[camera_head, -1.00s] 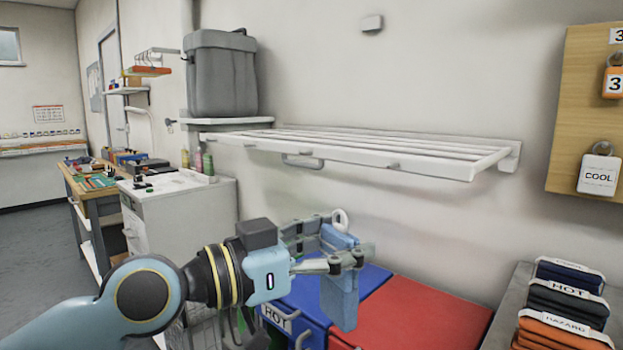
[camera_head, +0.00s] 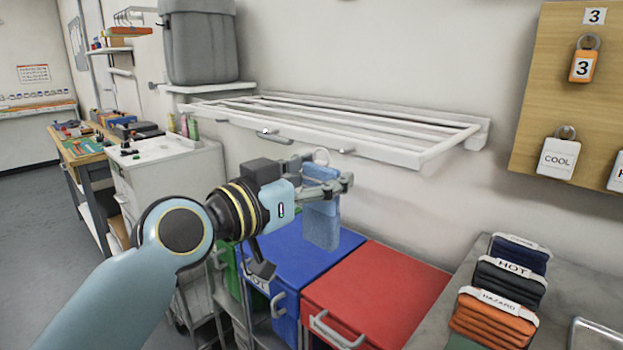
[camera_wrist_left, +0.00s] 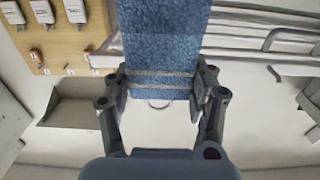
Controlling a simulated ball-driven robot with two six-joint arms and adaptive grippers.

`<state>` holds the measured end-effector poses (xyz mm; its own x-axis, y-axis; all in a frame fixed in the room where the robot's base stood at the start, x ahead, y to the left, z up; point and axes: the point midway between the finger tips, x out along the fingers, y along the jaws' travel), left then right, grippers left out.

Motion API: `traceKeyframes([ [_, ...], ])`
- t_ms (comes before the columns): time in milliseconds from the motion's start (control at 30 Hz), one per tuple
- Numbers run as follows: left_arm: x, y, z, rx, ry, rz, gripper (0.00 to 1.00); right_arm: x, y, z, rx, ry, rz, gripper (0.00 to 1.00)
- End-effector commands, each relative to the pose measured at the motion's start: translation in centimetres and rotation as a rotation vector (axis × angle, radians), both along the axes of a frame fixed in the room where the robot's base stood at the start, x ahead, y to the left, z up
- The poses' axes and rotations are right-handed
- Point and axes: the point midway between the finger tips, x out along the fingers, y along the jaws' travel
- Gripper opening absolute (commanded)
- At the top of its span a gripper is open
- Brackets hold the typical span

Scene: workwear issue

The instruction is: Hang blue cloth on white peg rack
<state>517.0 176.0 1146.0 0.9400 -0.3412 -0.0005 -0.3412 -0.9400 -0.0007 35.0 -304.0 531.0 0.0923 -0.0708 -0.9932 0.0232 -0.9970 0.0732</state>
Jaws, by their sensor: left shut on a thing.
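The blue cloth (camera_head: 322,226) hangs down from my left gripper (camera_head: 324,186), which is shut on its upper part. A pale ring (camera_head: 321,156) shows at the cloth's top. In the left wrist view the cloth (camera_wrist_left: 160,35) runs between the fingers, with its pale stripes and the loop near them. The white peg rack (camera_head: 425,158) is a slatted wall shelf with short grey pegs on its front rail. The gripper and cloth are just below and in front of that rail, and the ring appears close under it. My right gripper is not in view.
Blue (camera_head: 285,262) and red (camera_head: 375,295) bins stand below the cloth. Folded stacks (camera_head: 495,320) lie on the counter at right. A grey bin (camera_head: 198,45) stands left of the rack. A board with hanging tags (camera_head: 540,100) is on the wall at right.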

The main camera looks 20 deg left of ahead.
Motion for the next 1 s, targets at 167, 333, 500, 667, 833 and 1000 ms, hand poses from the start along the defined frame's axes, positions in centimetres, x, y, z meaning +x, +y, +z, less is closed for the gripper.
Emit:
traceKeyframes([
  [167,1.1,-0.4,-0.1,-0.002,-0.002,0.0,0.3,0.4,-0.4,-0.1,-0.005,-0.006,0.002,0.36],
  [333,2.2,-0.8,-0.2,-0.002,-0.002,0.0,0.3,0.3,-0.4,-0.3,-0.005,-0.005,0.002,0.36],
  [500,3.2,-1.2,-0.2,-0.003,-0.001,0.0,0.3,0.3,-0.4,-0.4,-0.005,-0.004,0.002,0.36],
  [667,4.2,-1.5,-0.3,-0.001,-0.002,0.0,0.3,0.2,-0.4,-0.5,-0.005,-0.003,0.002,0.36],
  [833,5.2,-1.9,-0.6,-0.001,-0.002,0.0,0.3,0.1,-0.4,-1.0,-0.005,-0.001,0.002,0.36],
  [1000,5.8,-2.1,-0.9,0.0,-0.001,-0.001,0.3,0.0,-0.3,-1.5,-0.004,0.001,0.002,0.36],
])
